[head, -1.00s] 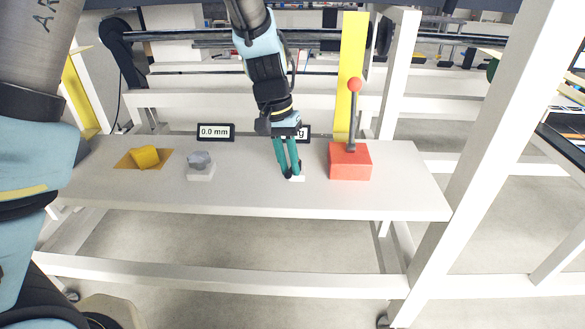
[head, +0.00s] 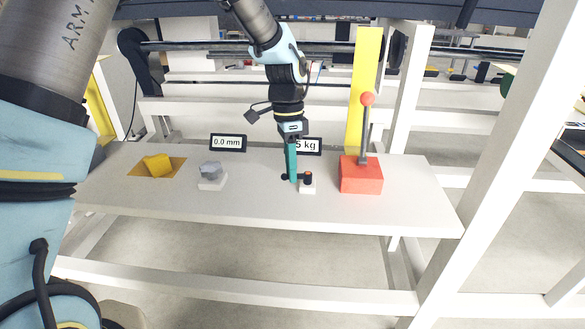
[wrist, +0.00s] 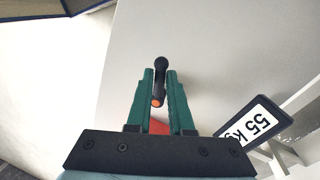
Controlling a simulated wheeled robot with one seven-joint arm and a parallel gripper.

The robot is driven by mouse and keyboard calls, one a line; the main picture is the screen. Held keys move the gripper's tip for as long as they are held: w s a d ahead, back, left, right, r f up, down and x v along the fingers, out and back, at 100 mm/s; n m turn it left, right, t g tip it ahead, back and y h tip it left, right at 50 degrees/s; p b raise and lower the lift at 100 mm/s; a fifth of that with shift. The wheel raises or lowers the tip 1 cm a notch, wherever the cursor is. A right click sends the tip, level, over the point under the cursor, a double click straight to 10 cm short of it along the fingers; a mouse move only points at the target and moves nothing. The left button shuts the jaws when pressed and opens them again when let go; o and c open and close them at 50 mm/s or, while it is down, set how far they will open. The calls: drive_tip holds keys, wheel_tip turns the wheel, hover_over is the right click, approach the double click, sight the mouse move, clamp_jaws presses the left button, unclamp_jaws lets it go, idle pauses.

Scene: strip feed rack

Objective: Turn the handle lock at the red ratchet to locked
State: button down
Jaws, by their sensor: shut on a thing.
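The handle lock is a small black lever (wrist: 160,74) with an orange mark at one end. In the head view it sits on a small white block (head: 307,189), left of the red ratchet (head: 360,177). The lever points left from its pivot. My gripper (head: 291,179) points down at the lever, its green fingers seen edge-on. In the wrist view the fingers are closed around the lever, one on each side. The ratchet's grey arm with a red ball (head: 367,99) stands nearly upright. Part of the lever is hidden by the fingers in the head view.
A "0.0 mm" display (head: 228,142) and a kg display (head: 307,145) stand at the back of the white shelf (head: 250,215). A yellow strip (head: 363,80) rises behind the ratchet.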

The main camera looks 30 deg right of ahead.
drive_tip(key=shift+w+d+m+y+p, duration=0.2)
drive_tip(key=shift+w+m+p, duration=0.1)
drive_tip(key=shift+m, duration=0.6)
drive_tip(key=shift+w+d+m+y+p, duration=0.1)
drive_tip(key=shift+w+d+m+p, duration=0.15)
drive_tip(key=shift+m, duration=0.65)
drive_tip(key=c, duration=0.8)
unclamp_jaws()
drive_tip(key=shift+r, duration=0.1)
drive_tip(key=b+v, duration=0.2)
drive_tip(key=v, duration=0.8)
drive_tip(key=shift+r, duration=0.3)
